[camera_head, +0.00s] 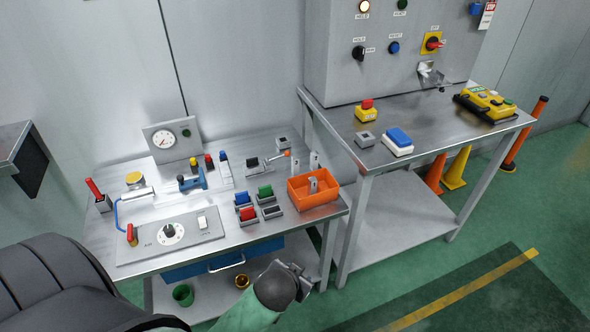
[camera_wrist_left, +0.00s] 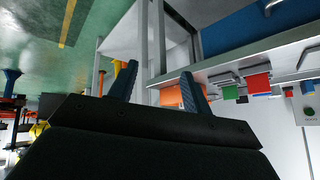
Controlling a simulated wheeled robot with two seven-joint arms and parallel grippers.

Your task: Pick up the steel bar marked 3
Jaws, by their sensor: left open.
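Several small steel bars show in the head view. One bar (camera_head: 312,185) stands in the orange bin (camera_head: 313,200), and two others, a left one (camera_head: 294,166) and a right one (camera_head: 314,160), stand upright just behind it. Their marks are too small to read, so I cannot tell which is 3. My left gripper (camera_head: 300,276) is in front of the table's front right corner, apart from the bars. In the left wrist view my left gripper (camera_wrist_left: 157,82) is open and empty, with part of the orange bin (camera_wrist_left: 171,97) behind its fingers. My right gripper is not in view.
The steel table (camera_head: 255,232) also carries blue, green and red blocks in holders, a dial panel (camera_head: 170,236) and a gauge (camera_head: 163,139). A lever with an orange knob (camera_head: 286,153) stands behind the bin. A second bench (camera_head: 430,132) adjoins at the right.

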